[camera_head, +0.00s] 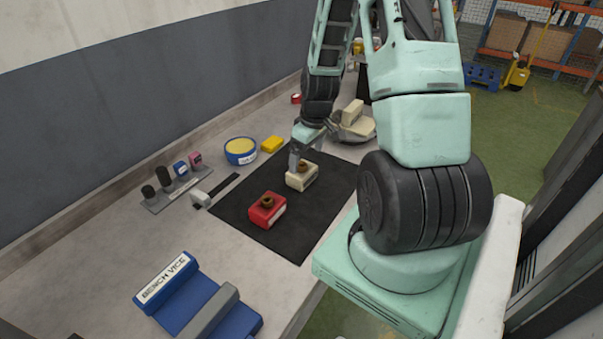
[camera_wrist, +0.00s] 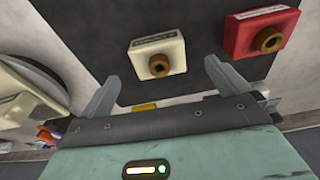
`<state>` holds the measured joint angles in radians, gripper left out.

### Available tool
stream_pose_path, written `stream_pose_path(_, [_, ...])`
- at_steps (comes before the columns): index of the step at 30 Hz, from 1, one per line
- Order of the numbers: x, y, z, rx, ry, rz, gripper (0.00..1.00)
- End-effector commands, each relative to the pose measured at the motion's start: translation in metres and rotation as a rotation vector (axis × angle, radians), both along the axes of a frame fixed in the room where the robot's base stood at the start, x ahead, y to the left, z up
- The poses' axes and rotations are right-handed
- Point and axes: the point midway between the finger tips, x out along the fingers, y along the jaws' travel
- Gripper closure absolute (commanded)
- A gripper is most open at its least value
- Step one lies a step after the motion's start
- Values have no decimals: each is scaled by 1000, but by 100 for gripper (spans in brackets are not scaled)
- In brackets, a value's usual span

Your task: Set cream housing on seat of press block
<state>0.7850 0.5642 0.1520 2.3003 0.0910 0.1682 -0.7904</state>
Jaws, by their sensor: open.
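The cream housing (camera_head: 302,177) sits upright on a black mat, with a brown round boss on top. It also shows in the wrist view (camera_wrist: 144,46), just beyond and between the fingertips.
A red housing (camera_head: 267,210) with a similar boss sits on the black mat (camera_head: 300,235). A blue bench vice (camera_head: 195,295) is in front.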

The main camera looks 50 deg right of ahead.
Motion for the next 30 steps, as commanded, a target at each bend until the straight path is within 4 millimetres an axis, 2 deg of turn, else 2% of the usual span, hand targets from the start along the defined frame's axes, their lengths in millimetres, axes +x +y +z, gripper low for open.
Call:
stream_pose_path(3, [2,1,-13,3,2,0,0])
stream_pose_path(14, [10,-1,-31,2,2,-1,0])
stream_pose_path(24, [22,-2,-66,1,1,-1,0])
stream_pose_path(30, [22,-2,-71,0,0,0,0])
